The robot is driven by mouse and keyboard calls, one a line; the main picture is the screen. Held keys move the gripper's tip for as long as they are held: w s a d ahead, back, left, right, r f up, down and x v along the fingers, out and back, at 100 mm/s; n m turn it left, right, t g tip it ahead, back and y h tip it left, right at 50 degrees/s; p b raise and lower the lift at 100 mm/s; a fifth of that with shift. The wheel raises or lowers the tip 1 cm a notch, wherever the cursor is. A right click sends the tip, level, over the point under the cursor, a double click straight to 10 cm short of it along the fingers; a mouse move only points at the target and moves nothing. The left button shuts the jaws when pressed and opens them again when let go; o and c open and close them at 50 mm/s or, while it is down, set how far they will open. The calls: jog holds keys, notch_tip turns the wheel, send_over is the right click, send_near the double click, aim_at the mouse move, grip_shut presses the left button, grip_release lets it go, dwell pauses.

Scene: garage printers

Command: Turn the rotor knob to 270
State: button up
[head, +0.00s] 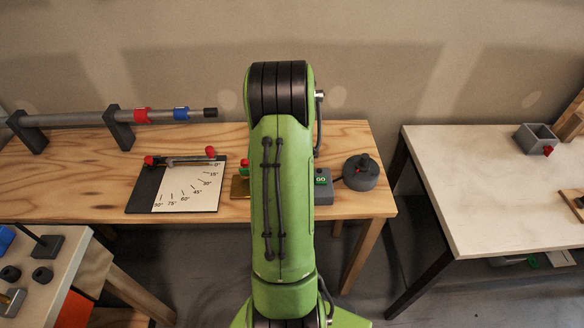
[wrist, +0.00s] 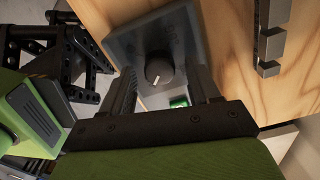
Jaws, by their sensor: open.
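The rotor knob (wrist: 159,72) is a round dark knob with a short white pointer line. It sits on a grey panel (wrist: 122,46) on the wooden bench, in the upper middle of the wrist view. Contact cannot be told. In the head view my green arm hides the gripper and the knob.
An angle board (head: 190,190) lies left. A rail with red and blue clamps (head: 90,117) runs behind.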

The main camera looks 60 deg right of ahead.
notch_tip(320, 180, up, 16)
jog(key=p, duration=0.3)
jog(key=shift+f, duration=0.2)
